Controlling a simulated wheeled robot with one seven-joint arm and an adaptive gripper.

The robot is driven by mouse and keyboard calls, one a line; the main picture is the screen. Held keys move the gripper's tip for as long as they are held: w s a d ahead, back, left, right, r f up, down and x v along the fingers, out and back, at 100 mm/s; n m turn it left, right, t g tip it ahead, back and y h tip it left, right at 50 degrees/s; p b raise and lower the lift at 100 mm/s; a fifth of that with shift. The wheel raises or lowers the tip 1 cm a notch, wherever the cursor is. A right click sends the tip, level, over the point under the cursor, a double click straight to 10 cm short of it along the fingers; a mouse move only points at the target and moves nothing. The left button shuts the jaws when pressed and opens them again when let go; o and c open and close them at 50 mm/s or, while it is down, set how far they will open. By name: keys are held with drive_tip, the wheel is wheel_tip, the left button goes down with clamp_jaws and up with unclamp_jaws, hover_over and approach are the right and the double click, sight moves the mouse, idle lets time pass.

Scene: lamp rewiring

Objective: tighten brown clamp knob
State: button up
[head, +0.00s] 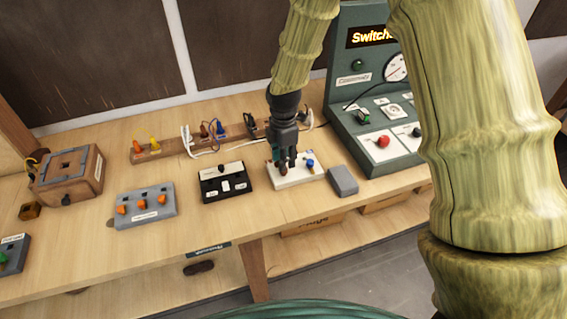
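A white clamp block (299,177) sits near the front edge of the bench, with a blue knob (310,163) on its right side. The brown clamp knob (283,171) shows only in small part on the block's left side, below my fingertips. My dark gripper (285,163) points down over that left side, with its fingers around or just above the brown knob. The fingers hide most of the knob, so I cannot tell whether they touch it or are shut on it.
A grey box (342,181) stands close to the right of the white block. A black switch block (225,181) is to the left, and a grey block with orange knobs (145,205) is farther left. A green test panel (375,115) rises behind right. Cables and a wooden rail (175,146) lie behind.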

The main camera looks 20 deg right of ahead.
drive_tip(key=shift+f+p, duration=0.5)
drive_tip(key=shift+f, duration=1.35)
clamp_jaws()
